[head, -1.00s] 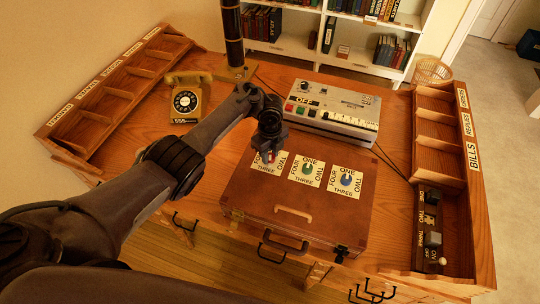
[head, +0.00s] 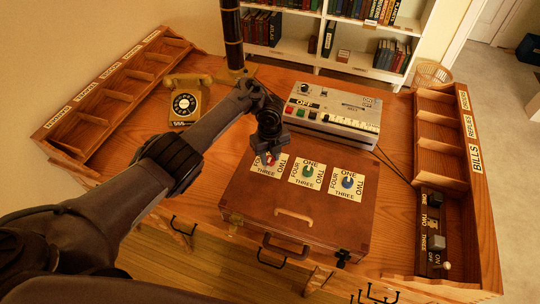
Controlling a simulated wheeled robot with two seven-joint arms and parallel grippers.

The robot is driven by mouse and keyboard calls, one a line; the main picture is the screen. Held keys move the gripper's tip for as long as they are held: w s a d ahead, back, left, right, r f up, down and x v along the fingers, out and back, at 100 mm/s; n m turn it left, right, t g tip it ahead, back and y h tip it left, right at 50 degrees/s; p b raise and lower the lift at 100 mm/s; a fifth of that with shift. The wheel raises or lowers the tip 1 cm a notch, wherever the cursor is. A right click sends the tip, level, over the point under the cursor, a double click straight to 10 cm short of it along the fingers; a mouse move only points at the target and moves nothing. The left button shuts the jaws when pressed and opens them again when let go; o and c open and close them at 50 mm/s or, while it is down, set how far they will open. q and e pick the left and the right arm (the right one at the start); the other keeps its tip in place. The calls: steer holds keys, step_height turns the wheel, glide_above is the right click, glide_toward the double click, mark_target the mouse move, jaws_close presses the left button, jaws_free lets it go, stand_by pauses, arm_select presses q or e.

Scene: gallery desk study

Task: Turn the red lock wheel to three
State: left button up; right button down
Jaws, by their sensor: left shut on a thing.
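A brown case (head: 258,206) lies on the desk with three lock wheels on its lid, each on a white card lettered ONE, TWO, THREE and FOUR. My left gripper (head: 268,154) points down over the left card (head: 266,171) and is shut on the red lock wheel (head: 268,160). The gripper covers most of the wheel and the top of its card, so the setting cannot be read. The green wheel (head: 307,171) and the blue wheel (head: 347,182) stand uncovered to the right. My right gripper is not in view.
A grey device (head: 333,111) with coloured buttons stands behind the case. A yellow telephone (head: 186,102) is at the back left. Wooden sorting racks line the left (head: 112,93) and right (head: 440,132) sides. A switch box (head: 431,235) sits at the right.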

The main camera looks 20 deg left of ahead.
mark_target(270, 158)
arm_select(q)
steer(key=o, duration=1)
step_height(270, 158, up, 7)
steer(key=shift+f+p, duration=0.2)
steer(key=shift+p, duration=0.7)
steer(key=shift+r+p, duration=0.65)
steer(key=shift+f, duration=0.1)
